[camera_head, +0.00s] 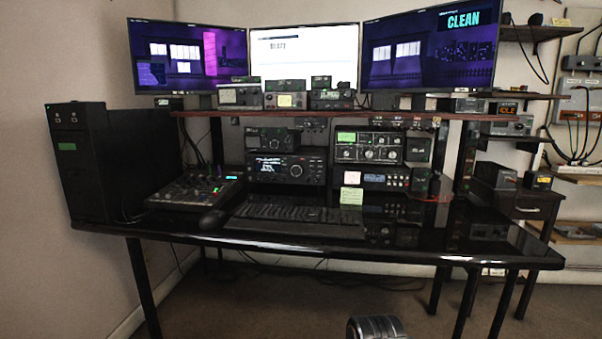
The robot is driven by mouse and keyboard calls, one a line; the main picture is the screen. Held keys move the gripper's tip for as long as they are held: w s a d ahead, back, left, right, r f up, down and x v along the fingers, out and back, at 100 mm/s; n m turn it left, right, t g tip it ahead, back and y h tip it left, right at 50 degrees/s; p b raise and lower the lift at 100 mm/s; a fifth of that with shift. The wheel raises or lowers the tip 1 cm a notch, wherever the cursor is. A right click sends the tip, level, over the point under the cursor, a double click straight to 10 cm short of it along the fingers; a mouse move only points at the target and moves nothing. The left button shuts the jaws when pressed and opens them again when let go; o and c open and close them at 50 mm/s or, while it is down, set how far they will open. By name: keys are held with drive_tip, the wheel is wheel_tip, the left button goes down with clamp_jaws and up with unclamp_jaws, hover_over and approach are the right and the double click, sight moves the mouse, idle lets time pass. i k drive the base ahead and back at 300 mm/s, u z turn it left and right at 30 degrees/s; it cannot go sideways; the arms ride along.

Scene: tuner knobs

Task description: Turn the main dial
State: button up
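A black radio (287,168) with a lit display and a large round dial (296,170) stands on the desk under the raised shelf, left of centre. Another unit with several small knobs (369,148) and a green display stands to its right. The frames do not mark which of these is the main dial. A dark ribbed cylindrical part (376,328) shows at the bottom edge, apart from the desk; I take it to be part of my arm. My gripper's fingers are not visible.
The glossy black desk (300,245) carries a keyboard (297,218), a mouse (213,220) and a mixer (195,188). A black tower (85,165) stands at the left. Three monitors (305,52) rise above the shelf (230,113). Open floor lies before the desk.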

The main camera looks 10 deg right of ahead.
sight(296, 171)
drive_tip(key=u, duration=1.05)
drive_tip(key=i, duration=0.55)
drive_tip(key=z, duration=1)
